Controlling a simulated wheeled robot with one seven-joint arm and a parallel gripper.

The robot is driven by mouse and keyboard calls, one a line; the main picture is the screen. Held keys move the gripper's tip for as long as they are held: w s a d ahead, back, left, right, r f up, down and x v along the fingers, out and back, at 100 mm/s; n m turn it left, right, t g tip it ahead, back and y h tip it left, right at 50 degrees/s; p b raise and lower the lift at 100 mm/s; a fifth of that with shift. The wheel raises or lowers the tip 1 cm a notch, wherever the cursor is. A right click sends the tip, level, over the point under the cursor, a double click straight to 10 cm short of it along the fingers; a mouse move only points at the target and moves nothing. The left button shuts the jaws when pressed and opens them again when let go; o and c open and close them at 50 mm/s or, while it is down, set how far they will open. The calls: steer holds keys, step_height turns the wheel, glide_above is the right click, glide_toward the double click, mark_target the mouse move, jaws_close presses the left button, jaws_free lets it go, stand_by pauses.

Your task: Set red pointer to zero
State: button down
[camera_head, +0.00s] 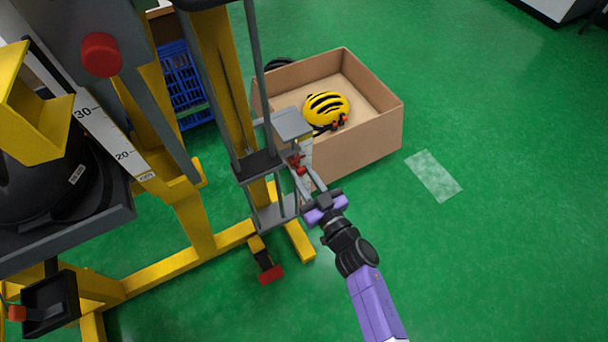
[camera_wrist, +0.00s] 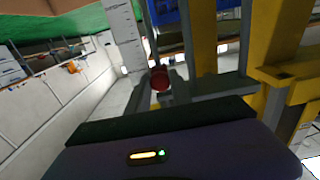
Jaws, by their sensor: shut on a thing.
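The red pointer (camera_head: 297,161) is a small red piece beside a white scale strip (camera_head: 307,150) on the tower's lower carriage. My gripper (camera_head: 301,168) reaches it from the lower right, and its fingers are shut on the pointer. In the wrist view the red pointer (camera_wrist: 159,78) shows as a dark red round end at the fingertips, next to the pale scale strip (camera_wrist: 124,38). The fingers partly hide the pointer. The scale's marks there are too small to read.
The yellow tower frame (camera_head: 217,70) and grey rods stand close left of my gripper. A cardboard box (camera_head: 372,145) with a yellow helmet (camera_head: 326,108) stands just behind. A larger scale (camera_head: 112,138) reads 20 and 30.

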mark_target(304, 171)
stand_by(0.6)
step_height(304, 171, up, 4)
steer(key=p, duration=0.4)
steer(key=shift+f, duration=0.1)
steer(key=c, duration=1.2)
jaws_free()
steer(key=shift+o, duration=0.3)
steer(key=shift+s+f, duration=0.15)
steer(key=shift+f, duration=0.15)
